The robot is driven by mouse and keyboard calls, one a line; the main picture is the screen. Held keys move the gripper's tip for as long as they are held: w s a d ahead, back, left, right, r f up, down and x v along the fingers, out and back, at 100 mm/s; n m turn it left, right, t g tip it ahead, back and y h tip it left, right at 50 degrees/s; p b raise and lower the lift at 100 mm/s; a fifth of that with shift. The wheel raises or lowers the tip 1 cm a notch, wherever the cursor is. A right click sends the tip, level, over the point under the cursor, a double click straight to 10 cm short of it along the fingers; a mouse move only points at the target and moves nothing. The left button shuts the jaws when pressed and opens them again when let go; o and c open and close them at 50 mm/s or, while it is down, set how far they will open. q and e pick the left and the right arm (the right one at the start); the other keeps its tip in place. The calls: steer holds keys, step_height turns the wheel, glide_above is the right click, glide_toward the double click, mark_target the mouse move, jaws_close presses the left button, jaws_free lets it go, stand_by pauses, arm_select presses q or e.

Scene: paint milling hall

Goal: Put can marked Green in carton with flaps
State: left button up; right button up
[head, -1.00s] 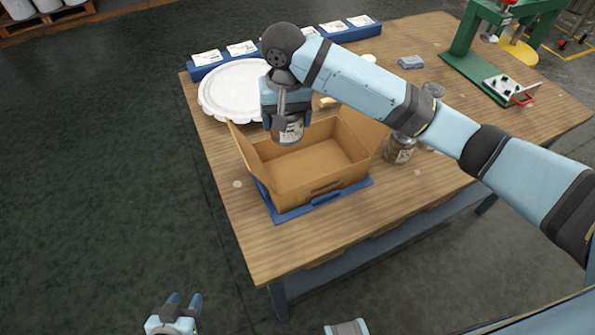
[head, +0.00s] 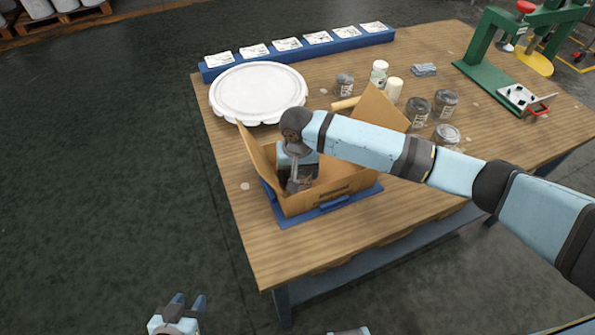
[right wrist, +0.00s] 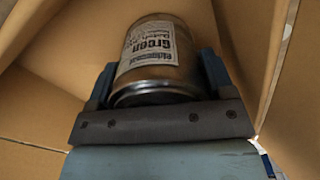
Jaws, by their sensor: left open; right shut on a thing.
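The can marked Green (right wrist: 158,55) is a metal can with a white label that reads "Green" in the right wrist view. My right gripper (right wrist: 155,85) is shut on it, a finger on each side. In the head view my right gripper (head: 298,182) is down inside the open carton with flaps (head: 335,190), and the can is hidden there by the gripper and walls. Whether the can touches the carton floor cannot be told. The carton stands on a blue tray (head: 300,220) with its flaps raised. My left gripper (head: 186,303) is open and empty, away from the table at bottom left.
Several other cans (head: 417,110) and jars stand right of and behind the carton. A white round lid (head: 258,92) lies behind it at left. A blue rack with cards (head: 300,50) runs along the back edge. A green press (head: 490,60) stands at back right. The front table corner is clear.

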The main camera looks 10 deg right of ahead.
stand_by(0.3)
steer(key=o, duration=0.8)
steer(key=shift+f, duration=0.15)
steer(key=shift+o, duration=0.2)
steer(key=shift+r, duration=0.3)
step_height(320, 180, up, 12)
steer(key=shift+f+p, duration=0.15)
steer(key=shift+p, duration=0.3)
